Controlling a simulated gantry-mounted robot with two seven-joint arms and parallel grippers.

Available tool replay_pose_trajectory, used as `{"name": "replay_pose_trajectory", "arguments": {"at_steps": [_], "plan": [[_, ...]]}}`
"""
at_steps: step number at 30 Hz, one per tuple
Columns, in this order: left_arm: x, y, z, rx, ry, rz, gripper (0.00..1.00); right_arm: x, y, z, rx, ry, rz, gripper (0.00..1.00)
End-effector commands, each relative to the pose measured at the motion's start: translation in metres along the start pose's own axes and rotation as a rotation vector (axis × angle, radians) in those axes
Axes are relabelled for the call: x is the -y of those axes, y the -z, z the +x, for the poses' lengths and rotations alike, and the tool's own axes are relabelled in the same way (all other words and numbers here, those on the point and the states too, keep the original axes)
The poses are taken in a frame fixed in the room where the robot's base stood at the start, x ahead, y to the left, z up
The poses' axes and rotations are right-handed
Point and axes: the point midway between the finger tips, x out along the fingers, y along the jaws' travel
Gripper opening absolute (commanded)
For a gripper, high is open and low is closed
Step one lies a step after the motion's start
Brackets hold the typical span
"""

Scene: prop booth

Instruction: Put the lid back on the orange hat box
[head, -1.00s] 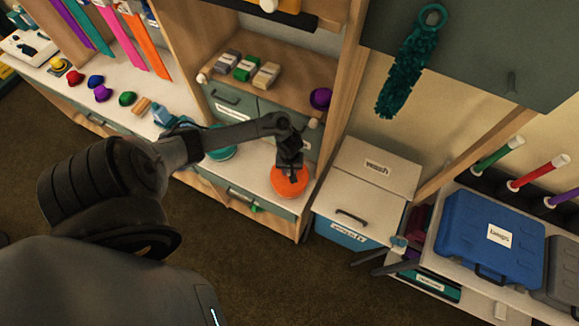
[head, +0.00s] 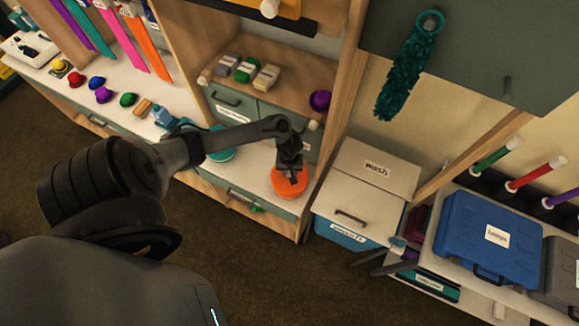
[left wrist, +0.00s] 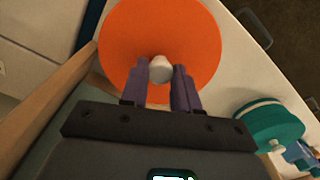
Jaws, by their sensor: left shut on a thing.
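The orange hat box (head: 291,192) stands at the right end of the white counter, its round orange top under my left gripper. My left gripper (head: 292,177) comes down on it from above. In the left wrist view, the wide orange lid (left wrist: 195,35) fills the top centre. Its pale knob (left wrist: 160,68) sits between the fingers of my left gripper (left wrist: 160,80), which are shut on it. The lid hides the box below it in that view, and I cannot tell whether the lid is fully seated.
A teal round box (head: 222,154) stands left on the counter, partly behind my arm. A shelf with small blocks (head: 244,70) and a purple hat (head: 320,99) is behind. A wooden post is close right, then a white-lidded bin (head: 372,170).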

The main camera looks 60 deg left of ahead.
Motion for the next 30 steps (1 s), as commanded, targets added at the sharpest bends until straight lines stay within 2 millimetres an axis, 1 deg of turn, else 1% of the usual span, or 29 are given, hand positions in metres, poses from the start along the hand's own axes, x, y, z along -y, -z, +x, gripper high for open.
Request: {"name": "replay_pose_trajectory", "arguments": {"at_steps": [8, 9, 13, 14, 20, 21, 25, 30], "plan": [[-0.0001, 0.0000, 0.0001, 0.000, 0.000, 0.000, 0.01, 0.0003, 0.0001, 0.0001, 0.000, 0.001, 0.001, 0.96], [-0.0001, 0.0000, 0.0001, 0.000, 0.000, 0.000, 0.36, 0.0003, 0.0001, 0.0001, 0.000, 0.001, 0.001, 0.96], [0.0000, 0.0000, 0.0001, 0.000, 0.000, 0.000, 0.56, 0.0001, 0.0000, 0.0001, 0.000, 0.000, 0.001, 0.96], [0.0000, 0.0000, 0.0001, 0.000, 0.000, 0.000, 0.60, 0.0000, 0.0000, 0.0001, 0.000, 0.000, 0.000, 0.96], [0.0001, 0.0001, 0.0001, 0.000, 0.000, 0.000, 0.60, -0.0013, -0.0004, 0.0002, 0.001, -0.004, -0.005, 0.96], [0.0001, 0.0000, 0.0001, 0.000, 0.000, 0.000, 0.66, -0.0016, -0.0004, 0.0003, 0.001, -0.005, -0.006, 0.96], [0.0001, 0.0000, 0.0001, 0.000, 0.000, 0.000, 0.85, -0.0021, -0.0006, 0.0003, 0.001, -0.007, -0.008, 0.96], [0.0001, 0.0000, 0.0001, 0.000, 0.000, 0.000, 0.85, -0.0021, -0.0006, 0.0003, 0.001, -0.007, -0.008, 0.96]]}}
